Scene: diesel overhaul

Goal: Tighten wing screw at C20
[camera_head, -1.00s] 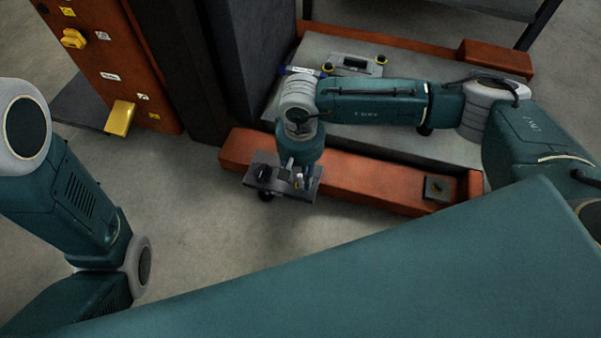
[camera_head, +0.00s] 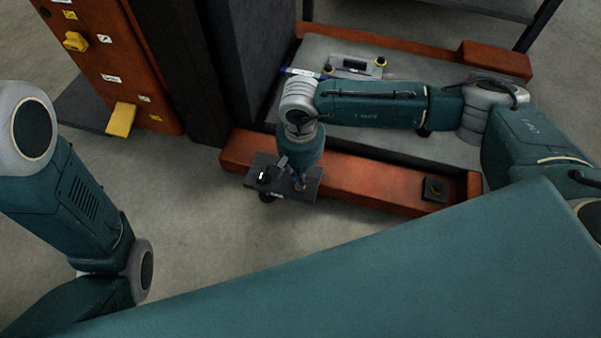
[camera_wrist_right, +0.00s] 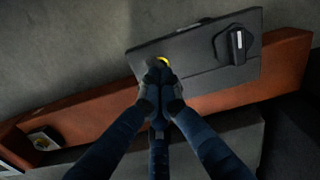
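A dark flat plate (camera_head: 312,172) with a black handle-like block (camera_head: 268,176) sits at the front of the orange frame. It also shows in the right wrist view (camera_wrist_right: 192,58), with its black block (camera_wrist_right: 235,45) at right. A small yellow wing screw (camera_wrist_right: 163,60) shows at the plate's lower left edge, mostly hidden by my fingers; a yellow spot of it shows in the head view. My right gripper (camera_wrist_right: 162,80) is over the screw with its fingertips drawn together around it, seemingly gripping it. No C20 label is readable. My left gripper is out of view.
The orange beam (camera_head: 375,184) runs below the plate, with a small dark square piece (camera_head: 435,188) at right. A grey deck (camera_head: 448,147) lies behind. A dark column (camera_head: 230,60) and orange panel (camera_head: 110,60) stand left. The floor in front is clear.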

